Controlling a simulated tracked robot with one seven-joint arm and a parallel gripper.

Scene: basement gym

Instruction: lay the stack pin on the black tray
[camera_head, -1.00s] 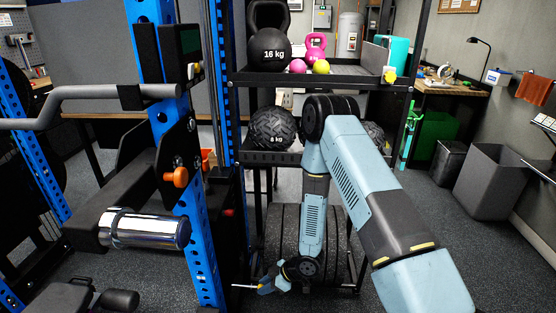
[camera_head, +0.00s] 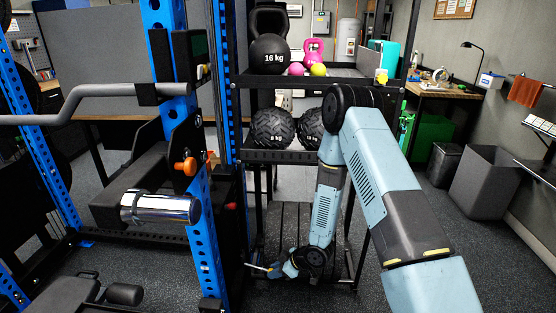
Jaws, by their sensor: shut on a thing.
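My gripper (camera_head: 276,270) hangs low in front of the black rack, pointing left. It is small and partly hidden by my wrist. A thin pale rod, which looks like the stack pin (camera_head: 256,267), sticks out to the left from its fingers. The jaws are shut on it, and it lies nearly level above the floor area. I cannot pick out a separate black tray; the rack has black tray-like shelves.
The rack's upper shelf (camera_head: 330,78) bears kettlebells and small balls. Its middle shelf (camera_head: 262,156) bears two medicine balls (camera_head: 272,127). A blue upright (camera_head: 207,250) and a chrome roller (camera_head: 160,207) stand left of my gripper.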

